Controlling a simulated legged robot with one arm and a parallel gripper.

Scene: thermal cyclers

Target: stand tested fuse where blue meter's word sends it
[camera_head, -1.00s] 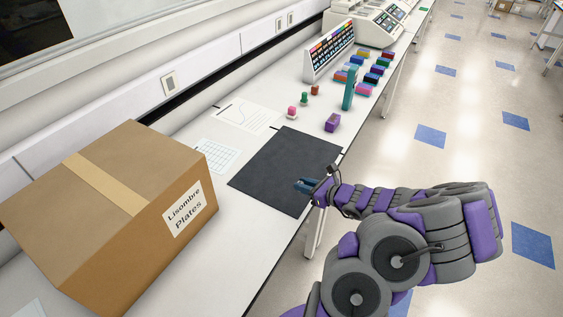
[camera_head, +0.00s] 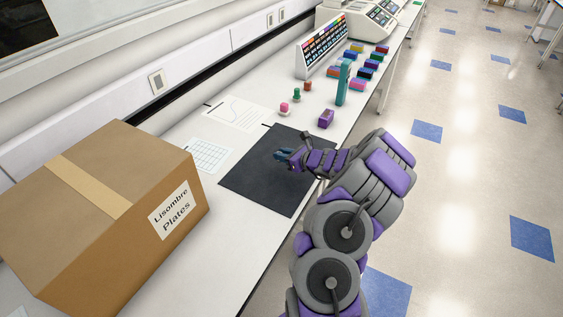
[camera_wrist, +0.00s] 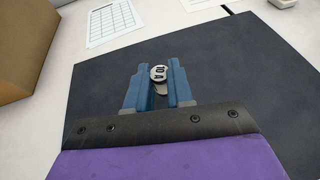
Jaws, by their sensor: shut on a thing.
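My gripper (camera_head: 284,156) is over the dark grey mat (camera_head: 255,187). In the wrist view its blue fingers (camera_wrist: 159,84) are shut on a small silvery fuse (camera_wrist: 158,73), whose round end reads "10 A" and appears upside down. The fuse's lower part is mostly hidden between the fingers. A tall teal block-like thing (camera_head: 343,83) stands upright beyond the mat, with a purple block (camera_head: 326,118) in front of it. I cannot tell which thing is the blue meter, and no meter word is readable.
A large cardboard box (camera_head: 100,215) labelled "Lisombre Plates" stands at left. Printed sheets (camera_head: 237,112) lie behind the mat. Small pink (camera_head: 284,106), green (camera_head: 297,94) and brown (camera_head: 308,86) pieces stand past it. Farther back are several coloured blocks (camera_head: 357,84) and a sloped rack (camera_head: 324,45).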

